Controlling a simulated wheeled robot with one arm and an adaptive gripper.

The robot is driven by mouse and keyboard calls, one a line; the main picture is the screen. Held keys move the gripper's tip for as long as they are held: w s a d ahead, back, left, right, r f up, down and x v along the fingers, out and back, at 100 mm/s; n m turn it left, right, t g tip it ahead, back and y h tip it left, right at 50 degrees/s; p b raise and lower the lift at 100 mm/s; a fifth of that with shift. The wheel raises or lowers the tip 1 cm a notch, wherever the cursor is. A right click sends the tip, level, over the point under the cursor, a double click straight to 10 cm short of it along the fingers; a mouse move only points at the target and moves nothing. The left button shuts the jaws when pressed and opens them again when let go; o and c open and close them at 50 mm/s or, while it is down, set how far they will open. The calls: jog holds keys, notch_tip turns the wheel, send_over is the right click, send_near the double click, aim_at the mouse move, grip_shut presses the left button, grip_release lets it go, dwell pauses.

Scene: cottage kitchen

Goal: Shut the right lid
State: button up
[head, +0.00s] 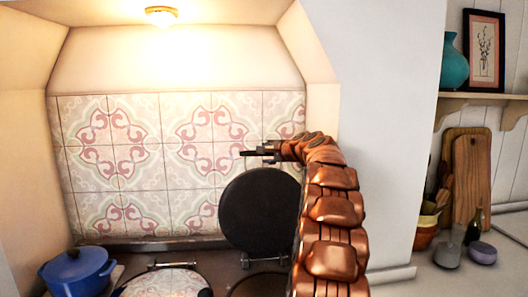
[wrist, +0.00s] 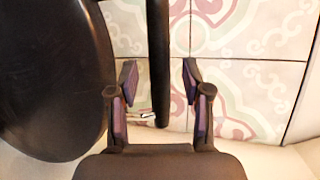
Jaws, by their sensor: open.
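The right lid (head: 258,212) is a round dark disc standing raised on its hinge against the tiled wall, above the right hotplate (head: 262,287). My gripper (head: 250,153) is at the lid's upper edge, pointing left. In the wrist view, a dark disc that looks like the lid (wrist: 48,75) fills the left side. A dark bar (wrist: 158,45), apparently the lid's handle, runs down between the fingers of my open gripper (wrist: 160,72). I see a gap on both sides of the bar. My arm hides part of the right hotplate.
The left lid (head: 165,284) lies flat and reflects the tiles. A blue pot (head: 77,274) stands at the left. The tiled wall (head: 150,150) is close behind the lid. A white wall (head: 385,150) separates the alcove from the right counter.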

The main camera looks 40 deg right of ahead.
jog(key=shift+p+x, duration=0.55)
jog(key=shift+x, duration=1)
jog(key=shift+c, duration=0.2)
grip_shut()
